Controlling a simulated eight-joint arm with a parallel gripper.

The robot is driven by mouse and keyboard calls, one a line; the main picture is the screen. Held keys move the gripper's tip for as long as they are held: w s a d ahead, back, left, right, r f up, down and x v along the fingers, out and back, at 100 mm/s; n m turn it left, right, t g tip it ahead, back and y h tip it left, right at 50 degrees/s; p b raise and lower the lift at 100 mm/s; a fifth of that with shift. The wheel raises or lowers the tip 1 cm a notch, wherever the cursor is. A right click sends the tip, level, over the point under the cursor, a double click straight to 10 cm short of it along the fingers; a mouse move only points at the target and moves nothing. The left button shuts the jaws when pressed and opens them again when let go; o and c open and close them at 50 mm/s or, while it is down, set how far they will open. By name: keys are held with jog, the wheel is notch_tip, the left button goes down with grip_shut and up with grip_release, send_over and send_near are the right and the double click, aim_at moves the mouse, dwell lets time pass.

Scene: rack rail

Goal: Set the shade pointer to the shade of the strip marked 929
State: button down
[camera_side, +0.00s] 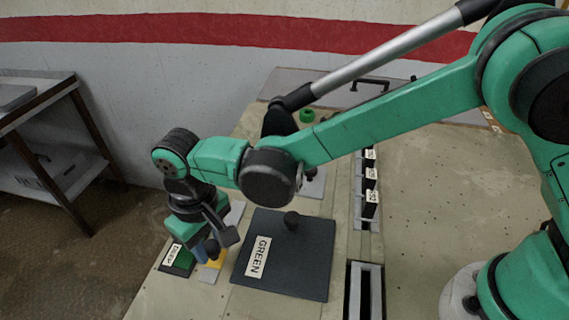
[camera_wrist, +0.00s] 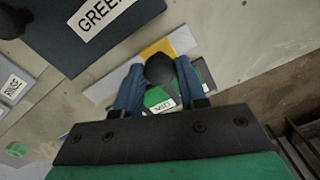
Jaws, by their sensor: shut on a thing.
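My gripper (camera_side: 217,243) is low at the near left of the bench, its fingers closed around a dark round knob (camera_wrist: 160,69). The knob stands over a yellow piece (camera_side: 215,259), which I take for the shade pointer; it also shows in the wrist view (camera_wrist: 158,48). A green patch with a white label (camera_side: 178,261) lies just left of it; a green patch shows under the fingers in the wrist view (camera_wrist: 157,97). The label is too small to read surely. Black strips with white tags (camera_side: 371,197) stand in a rack; I cannot read which is 929.
A green knob (camera_side: 307,115) is at the back. A side table (camera_side: 45,150) stands left.

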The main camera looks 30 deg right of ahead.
jog(key=w+d, duration=0.3)
jog(key=shift+c, duration=2.4)
grip_release()
jog(key=shift+r, duration=2.85)
